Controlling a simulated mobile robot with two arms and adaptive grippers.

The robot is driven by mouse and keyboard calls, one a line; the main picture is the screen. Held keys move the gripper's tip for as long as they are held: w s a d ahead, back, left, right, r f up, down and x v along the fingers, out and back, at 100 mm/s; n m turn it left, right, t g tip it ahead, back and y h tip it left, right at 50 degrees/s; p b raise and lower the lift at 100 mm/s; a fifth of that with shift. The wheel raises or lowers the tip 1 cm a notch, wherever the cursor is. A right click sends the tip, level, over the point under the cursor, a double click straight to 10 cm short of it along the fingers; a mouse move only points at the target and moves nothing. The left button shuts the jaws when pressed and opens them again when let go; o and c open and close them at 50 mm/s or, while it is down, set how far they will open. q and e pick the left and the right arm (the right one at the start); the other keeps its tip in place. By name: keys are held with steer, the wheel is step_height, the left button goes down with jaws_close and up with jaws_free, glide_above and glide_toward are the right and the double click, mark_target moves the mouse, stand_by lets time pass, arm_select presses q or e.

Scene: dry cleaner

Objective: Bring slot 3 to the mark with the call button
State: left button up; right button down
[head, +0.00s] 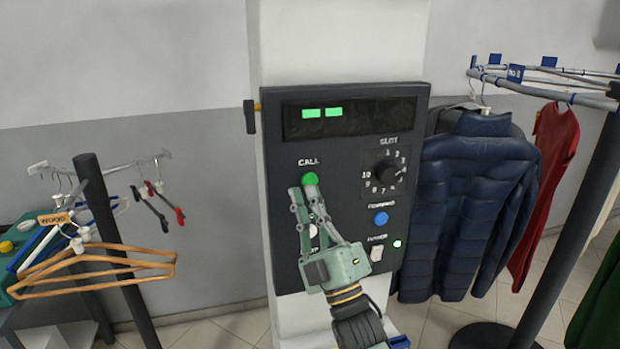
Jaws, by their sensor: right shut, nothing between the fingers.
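The dark control panel (345,200) is on the pale column in front of me. The green call button (310,178) is at its left, under the word CALL. My right gripper (303,190) is shut and empty, its fingertips at the lower edge of this button; I cannot tell whether they touch it. The black slot dial (386,172) points rightward; the exact number is unclear. The display (349,116) shows two green blocks. On the conveyor rail (545,85) at right, a blue tag (515,73) is too small to read surely. My left gripper is out of view.
A quilted navy jacket (465,210) and a red garment (548,180) hang at right. Wooden hangers (95,265) hang on a stand at left.

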steer(key=s, duration=0.1)
steer(key=s+d+p, duration=0.1)
steer(key=s, duration=0.1)
stand_by(0.5)
